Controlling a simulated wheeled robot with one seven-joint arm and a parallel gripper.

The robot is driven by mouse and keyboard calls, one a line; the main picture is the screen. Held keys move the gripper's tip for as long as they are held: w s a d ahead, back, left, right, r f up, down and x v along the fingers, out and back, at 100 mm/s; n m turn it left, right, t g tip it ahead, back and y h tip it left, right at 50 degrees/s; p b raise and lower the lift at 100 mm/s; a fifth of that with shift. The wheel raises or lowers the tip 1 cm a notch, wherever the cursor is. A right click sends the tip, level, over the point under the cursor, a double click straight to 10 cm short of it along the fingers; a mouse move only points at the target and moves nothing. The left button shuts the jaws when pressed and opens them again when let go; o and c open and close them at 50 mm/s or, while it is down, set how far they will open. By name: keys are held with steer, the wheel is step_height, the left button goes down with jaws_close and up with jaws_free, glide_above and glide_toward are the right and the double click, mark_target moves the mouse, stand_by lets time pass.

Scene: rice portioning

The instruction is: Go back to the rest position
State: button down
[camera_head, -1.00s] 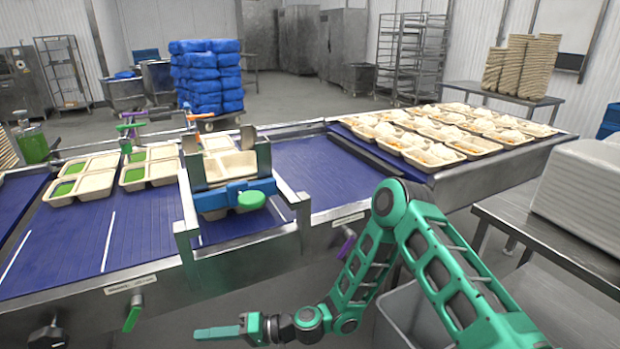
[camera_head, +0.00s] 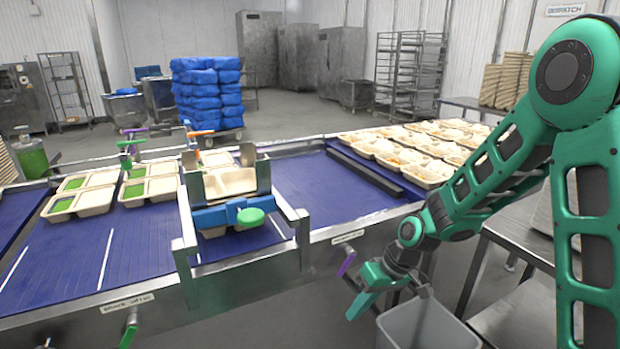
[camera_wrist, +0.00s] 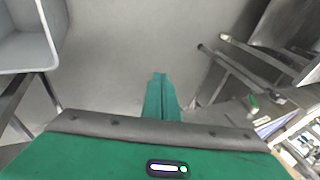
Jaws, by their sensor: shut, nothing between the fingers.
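My gripper (camera_head: 362,303) is green and hangs low in front of the conveyor's near side, just left of a grey bin, in the head view. Its fingers point down and to the left. In the wrist view my gripper (camera_wrist: 160,78) has its fingers together, with nothing between them and bare grey floor beyond. My green arm fills the right side of the head view, its elbow raised high.
The grey bin (camera_head: 420,325) stands close beside my gripper and also shows in the wrist view (camera_wrist: 28,52). The conveyor (camera_head: 140,240) carries trays with green food on the left and filled trays (camera_head: 425,150) on the right. A metal table (camera_head: 520,240) stands at right.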

steer(key=s+d+r+m+h, duration=0.1)
steer(key=s+d+r+m, duration=0.2)
steer(key=d, duration=0.4)
steer(key=s+d+r+m+h, duration=0.1)
steer(key=s+d+r+h, duration=0.2)
steer(key=d, duration=0.4)
steer(key=s+d+r+m, duration=0.1)
steer(key=s+d+r, duration=0.2)
steer(key=d+r, duration=0.3)
steer(key=s+d+r+m, duration=0.2)
steer(key=s+d+m, duration=0.1)
steer(key=s, duration=0.5)
steer(key=s+d+r+m+h, duration=0.1)
steer(key=s+d+r+m, duration=0.1)
steer(key=s+d, duration=0.4)
steer(key=s+m, duration=0.1)
steer(key=s, duration=0.2)
steer(key=shift+s+d+m, duration=0.15)
steer(key=shift+s+m, duration=0.1)
steer(key=shift+m, duration=0.05)
